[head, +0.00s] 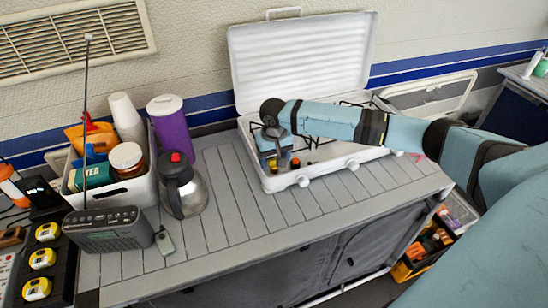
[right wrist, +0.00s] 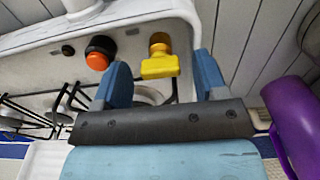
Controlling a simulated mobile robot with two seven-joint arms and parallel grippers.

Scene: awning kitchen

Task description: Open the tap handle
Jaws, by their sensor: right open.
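The yellow tap handle (right wrist: 160,62) shows in the right wrist view on the front part of the white camp stove, between the two blue fingers of my right gripper (right wrist: 161,66). The fingers are apart, one on each side of the handle, with visible gaps; I cannot tell how far above it they are. In the head view my right gripper (head: 272,152) points down over the stove's front left corner and mostly hides the handle. An orange and black knob (right wrist: 99,54) sits left of the handle in the wrist view. My left gripper is not in view.
The stove (head: 330,172) stands with its white lid (head: 300,62) raised behind my right arm. A kettle (head: 181,188), purple container (head: 170,130), filled white bin (head: 142,190) and radio (head: 108,230) stand left. The slatted counter (head: 235,230) before the stove is clear.

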